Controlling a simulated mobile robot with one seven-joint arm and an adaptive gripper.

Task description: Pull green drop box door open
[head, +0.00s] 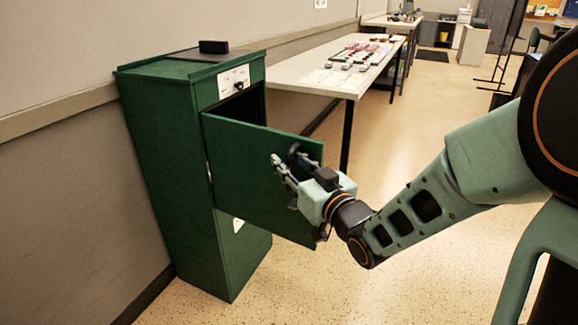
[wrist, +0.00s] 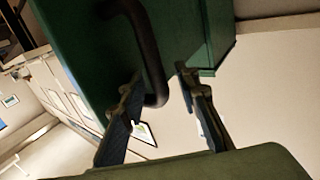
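The green drop box (head: 170,150) stands against the wall in the head view. Its green door (head: 235,165) is swung well open towards the right, with a dark gap behind its upper edge. A dark bar handle (wrist: 148,45) is on the door face in the wrist view. My gripper (head: 285,160) is at the outer part of the door in the head view. In the wrist view my gripper (wrist: 158,78) has its fingers apart, one on each side of the handle's end, with a visible gap on the right side. Finger contact with the handle is unclear.
A long table (head: 315,75) with papers and small items stands behind the door, its dark leg close to the door's edge. A small black block (head: 213,46) sits on top of the box. The speckled floor (head: 350,285) in front is clear.

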